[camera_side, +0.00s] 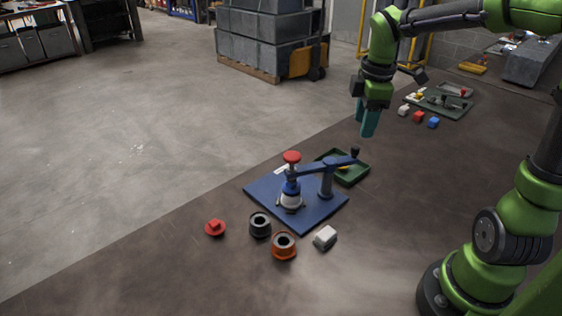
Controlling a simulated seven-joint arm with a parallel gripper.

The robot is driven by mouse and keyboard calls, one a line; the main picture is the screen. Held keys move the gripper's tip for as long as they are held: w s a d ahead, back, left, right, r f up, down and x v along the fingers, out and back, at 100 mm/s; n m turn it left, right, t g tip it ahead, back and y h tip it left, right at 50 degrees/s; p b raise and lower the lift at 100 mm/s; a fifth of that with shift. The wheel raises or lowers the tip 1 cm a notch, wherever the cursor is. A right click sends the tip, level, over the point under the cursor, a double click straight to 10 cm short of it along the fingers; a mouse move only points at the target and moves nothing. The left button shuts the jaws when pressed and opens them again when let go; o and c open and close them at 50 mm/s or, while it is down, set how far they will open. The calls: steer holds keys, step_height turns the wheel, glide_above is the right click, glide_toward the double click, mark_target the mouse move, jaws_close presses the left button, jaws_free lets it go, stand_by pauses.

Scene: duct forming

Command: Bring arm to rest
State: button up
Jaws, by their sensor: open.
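My gripper (367,118), with teal fingers pointing down, hangs in the air above the table. It is open and empty. It is above and to the right of a blue base plate (262,190). On the plate stands a blue fixture with a swing arm (325,167) on a post. A blue and white part with a red top knob (291,157) stands at the left end of that arm. The gripper is apart from all of these.
A green tray (358,179) sits behind the plate. In front lie a red piece (215,228), a dark ring (260,225), an orange ring (284,246) and a light grey block (325,237). Small white, red and blue blocks (433,123) lie near a far tray (450,109).

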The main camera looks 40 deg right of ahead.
steer(key=s+a+r+m+t+y, duration=0.2)
steer(key=s+a+m+t, duration=0.4)
steer(key=s+a+m, duration=0.4)
steer(key=a+m, duration=0.1)
steer(key=m, duration=0.2)
steer(key=shift+a+r+m+y, duration=0.2)
steer(key=shift+r+m+y, duration=0.1)
steer(key=shift+m, duration=0.1)
